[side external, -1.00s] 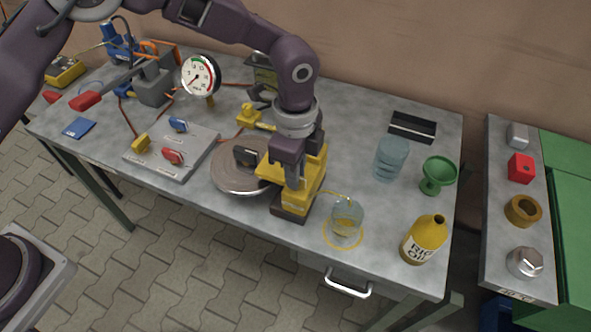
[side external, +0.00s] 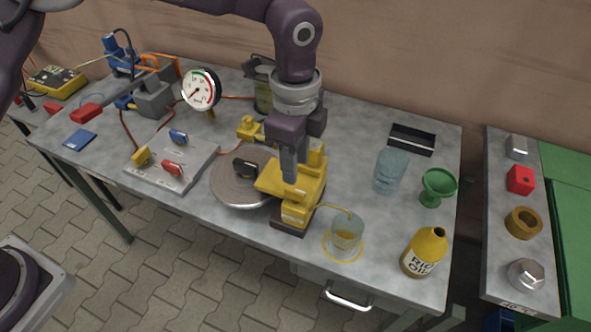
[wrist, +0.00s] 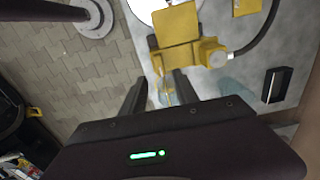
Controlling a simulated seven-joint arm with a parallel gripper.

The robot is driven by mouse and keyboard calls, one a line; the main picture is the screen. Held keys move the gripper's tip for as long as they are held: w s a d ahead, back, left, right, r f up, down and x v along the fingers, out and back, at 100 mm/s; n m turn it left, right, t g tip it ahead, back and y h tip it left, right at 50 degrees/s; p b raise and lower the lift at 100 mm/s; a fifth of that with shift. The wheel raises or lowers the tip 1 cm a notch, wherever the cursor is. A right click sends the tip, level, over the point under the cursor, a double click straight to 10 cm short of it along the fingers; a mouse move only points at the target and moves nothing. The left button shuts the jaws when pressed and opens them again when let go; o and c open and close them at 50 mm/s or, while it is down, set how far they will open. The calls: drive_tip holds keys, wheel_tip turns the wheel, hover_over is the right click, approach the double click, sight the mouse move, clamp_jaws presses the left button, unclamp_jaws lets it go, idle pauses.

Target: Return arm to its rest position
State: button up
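My gripper (side external: 288,170) points down over the yellow hand-pump-like device (side external: 300,200) near the table's front edge. In the wrist view my gripper's two fingers (wrist: 160,95) are spread apart, with no object visible held between them. The yellow device (wrist: 175,28) lies beyond the fingertips there. In the side view the fingers overlap the device, so I cannot tell the exact gap or whether they touch. A clear glass (side external: 346,234) with some yellow liquid stands under the device's thin spout, on a yellow ring mark.
A blue-tinted glass (side external: 390,170), green funnel cup (side external: 438,187), yellow oil bottle (side external: 425,252) and black tray (side external: 412,139) stand to the right. A round metal disc (side external: 236,190), switch panel (side external: 172,162) and dial gauge (side external: 200,90) are to the left.

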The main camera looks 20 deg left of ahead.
idle(0.4)
drive_tip(key=s+a+r+n+t, duration=0.1)
drive_tip(key=s+a+r+n, duration=0.25)
drive_tip(key=a+r, duration=0.4)
drive_tip(key=s+a+r+n+t, duration=0.2)
drive_tip(key=s+a+r+n, duration=0.15)
drive_tip(key=a+r, duration=0.4)
drive_tip(key=s+a+r+n+t, duration=0.1)
drive_tip(key=s+a+n, duration=0.4)
drive_tip(key=s, duration=0.3)
drive_tip(key=s+a+n+t, duration=0.1)
drive_tip(key=s+a+n, duration=0.4)
drive_tip(key=s, duration=0.4)
drive_tip(key=shift+s+r+n+t, duration=0.2)
drive_tip(key=shift+r+n+t, duration=0.15)
drive_tip(key=shift+n, duration=0.25)
